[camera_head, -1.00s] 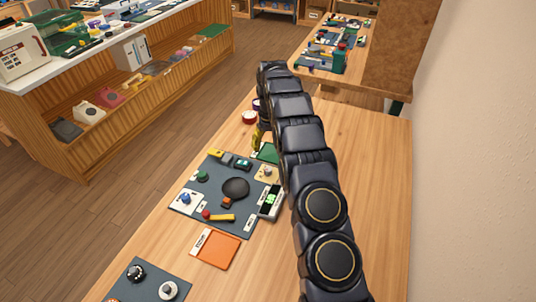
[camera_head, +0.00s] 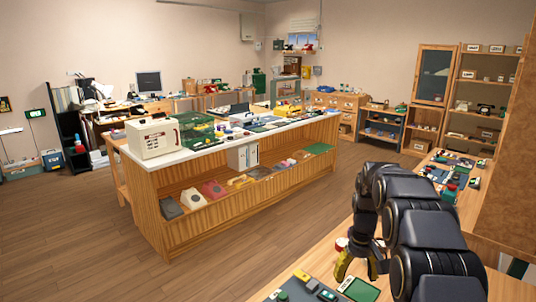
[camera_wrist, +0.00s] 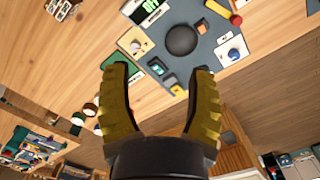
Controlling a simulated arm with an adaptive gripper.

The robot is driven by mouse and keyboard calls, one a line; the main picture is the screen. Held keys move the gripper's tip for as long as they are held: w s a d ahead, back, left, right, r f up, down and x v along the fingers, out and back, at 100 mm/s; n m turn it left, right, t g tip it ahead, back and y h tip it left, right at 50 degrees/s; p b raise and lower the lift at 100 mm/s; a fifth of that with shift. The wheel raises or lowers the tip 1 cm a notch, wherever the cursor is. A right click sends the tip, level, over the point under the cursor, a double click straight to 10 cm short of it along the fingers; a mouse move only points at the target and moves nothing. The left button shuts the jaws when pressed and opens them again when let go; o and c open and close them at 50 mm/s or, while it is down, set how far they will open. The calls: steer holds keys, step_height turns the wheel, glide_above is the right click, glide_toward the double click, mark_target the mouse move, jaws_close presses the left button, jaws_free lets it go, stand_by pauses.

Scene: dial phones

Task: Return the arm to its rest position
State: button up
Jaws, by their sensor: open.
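My gripper (camera_head: 357,270) hangs from my dark jointed arm at the lower right of the head view, above the wooden bench (camera_head: 320,262). Its yellow ridged fingers are spread apart. In the wrist view my gripper (camera_wrist: 160,70) is open, with nothing held between the fingertips. Beyond the fingers in the wrist view lies a grey mat (camera_wrist: 212,40) with a dark round disc (camera_wrist: 182,40). My arm hides part of the bench in the head view.
A green card (camera_head: 360,289) lies on the bench close to the gripper. A red-and-white round item (camera_head: 341,243) stands just beyond it. A long wooden counter (camera_head: 225,215) with a white top stands to the left, across open floor (camera_head: 225,265). Another bench with parts is behind my arm.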

steer(key=s+a+r, duration=0.3)
steer(key=s+r, duration=0.1)
steer(key=s, duration=0.4)
steer(key=s+a+r, duration=0.3)
steer(key=s+r, duration=0.1)
steer(key=s, duration=0.3)
steer(key=s+a, duration=0.1)
steer(key=s, duration=0.9)
steer(key=s+a+f+g, duration=0.1)
steer(key=s+a, duration=0.1)
steer(key=s, duration=0.8)
steer(key=shift+s+a, duration=0.25)
steer(key=shift+s, duration=0.1)
steer(key=shift+f, duration=0.1)
